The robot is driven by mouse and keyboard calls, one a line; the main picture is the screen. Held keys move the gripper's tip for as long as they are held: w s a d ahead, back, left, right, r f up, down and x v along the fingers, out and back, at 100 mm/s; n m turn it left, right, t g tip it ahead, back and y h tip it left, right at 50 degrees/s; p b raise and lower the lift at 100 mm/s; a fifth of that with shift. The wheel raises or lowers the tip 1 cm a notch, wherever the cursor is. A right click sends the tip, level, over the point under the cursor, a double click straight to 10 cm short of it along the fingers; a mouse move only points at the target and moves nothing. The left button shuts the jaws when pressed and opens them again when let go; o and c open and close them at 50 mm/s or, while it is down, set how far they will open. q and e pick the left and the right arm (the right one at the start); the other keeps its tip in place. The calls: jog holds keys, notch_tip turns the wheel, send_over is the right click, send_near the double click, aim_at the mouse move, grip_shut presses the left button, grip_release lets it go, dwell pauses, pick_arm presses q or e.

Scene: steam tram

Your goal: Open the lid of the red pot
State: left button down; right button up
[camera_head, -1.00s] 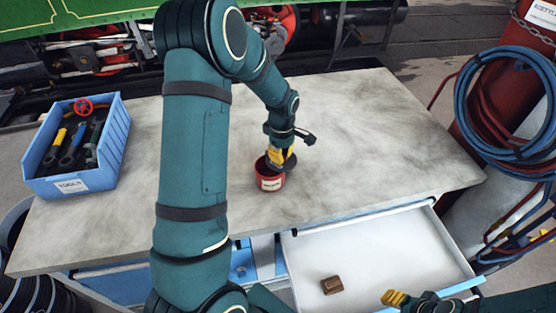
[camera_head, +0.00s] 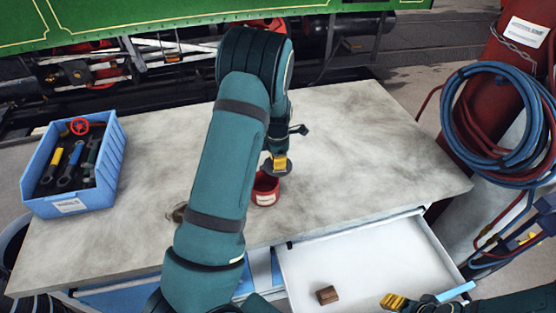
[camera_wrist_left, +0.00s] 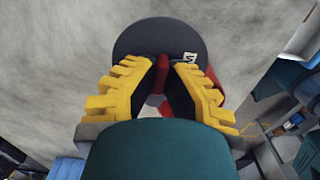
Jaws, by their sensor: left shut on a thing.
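The red pot (camera_head: 265,191) stands upright on the grey worktop, near its front edge, with a white label on its side. My left gripper (camera_head: 280,163) is shut on the red knob (camera_wrist_left: 162,68) of the pot's dark round lid (camera_head: 268,168). The lid is raised above the pot and sits slightly to its right in the head view. In the left wrist view the lid (camera_wrist_left: 160,38) shows beyond the yellow fingers (camera_wrist_left: 158,88), with part of the pot (camera_wrist_left: 211,76) behind it. My right gripper (camera_head: 394,301) is low by the open drawer; its opening cannot be made out.
A blue bin (camera_head: 75,170) of tools stands at the left of the worktop (camera_head: 370,150). A small brownish object (camera_head: 180,212) is partly hidden behind my left arm. The open drawer (camera_head: 370,262) holds a brown block (camera_head: 327,295). The worktop's right side is clear.

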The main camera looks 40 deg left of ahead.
pick_arm(q)
jog(key=shift+a+n, duration=0.15)
jog(key=shift+n, duration=0.35)
jog(key=shift+f, duration=0.1)
jog(key=c, duration=1)
grip_release()
jog(key=shift+w, duration=0.1)
notch_tip(320, 180, up, 12)
jog(key=shift+r, duration=0.1)
